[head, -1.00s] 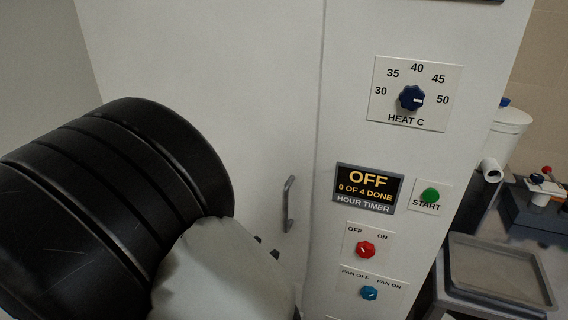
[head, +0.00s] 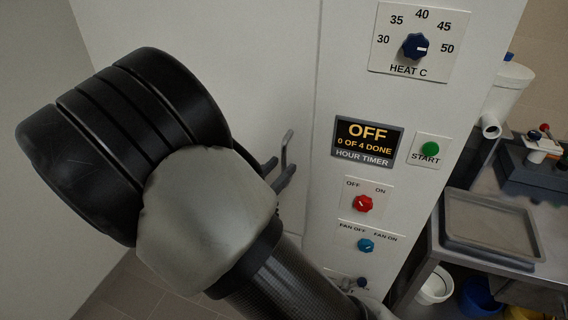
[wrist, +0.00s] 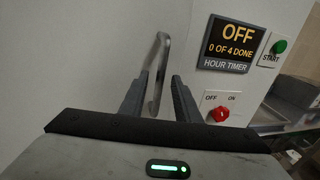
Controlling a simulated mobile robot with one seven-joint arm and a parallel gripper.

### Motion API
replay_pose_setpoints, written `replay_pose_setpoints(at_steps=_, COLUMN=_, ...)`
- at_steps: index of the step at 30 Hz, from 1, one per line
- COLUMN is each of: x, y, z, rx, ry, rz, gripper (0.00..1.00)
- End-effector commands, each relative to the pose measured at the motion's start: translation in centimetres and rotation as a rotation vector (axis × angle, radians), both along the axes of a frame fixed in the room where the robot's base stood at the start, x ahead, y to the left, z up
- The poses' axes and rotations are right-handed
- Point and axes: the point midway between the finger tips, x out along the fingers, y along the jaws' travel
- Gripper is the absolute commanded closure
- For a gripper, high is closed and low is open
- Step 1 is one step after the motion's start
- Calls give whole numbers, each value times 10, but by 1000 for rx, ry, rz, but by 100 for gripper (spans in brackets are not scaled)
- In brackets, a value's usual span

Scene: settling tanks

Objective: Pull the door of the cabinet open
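The white cabinet door (head: 230,50) fills the left and middle of the head view and looks shut, with a seam beside the control panel. Its grey bar handle (head: 287,150) stands upright near that seam. My gripper (head: 279,170) is at the handle, partly hidden behind my own arm. In the wrist view, the handle (wrist: 157,70) stands between the two fingers of my gripper (wrist: 159,85). The fingers are apart, with gaps visible beside the handle, so the gripper is open around it.
The control panel (head: 345,90) right of the seam carries a heat dial (head: 415,46), a timer display (head: 367,142) reading OFF, a green start button (head: 430,149) and red and blue knobs. A side bench with a grey tray (head: 490,228) stands at the right.

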Motion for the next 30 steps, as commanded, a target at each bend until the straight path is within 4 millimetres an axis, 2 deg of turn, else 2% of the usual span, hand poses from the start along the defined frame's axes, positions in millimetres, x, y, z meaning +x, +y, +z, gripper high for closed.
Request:
replay_pose_setpoints(at_steps=6, x=20, y=-12, z=0, rx=0, ry=-1, rz=-1, gripper=71)
replay_pose_setpoints(at_steps=16, x=24, y=-14, z=0, rx=1, ry=-1, rz=0, gripper=71)
replay_pose_setpoints(at_steps=17, x=24, y=-14, z=0, rx=1, ry=-1, rz=0, gripper=72)
replay_pose_setpoints(at_steps=22, x=24, y=-14, z=0, rx=1, ry=-1, rz=0, gripper=100)
replay_pose_setpoints(at_steps=30, x=23, y=-14, z=0, rx=1, ry=-1, rz=-1, gripper=100)
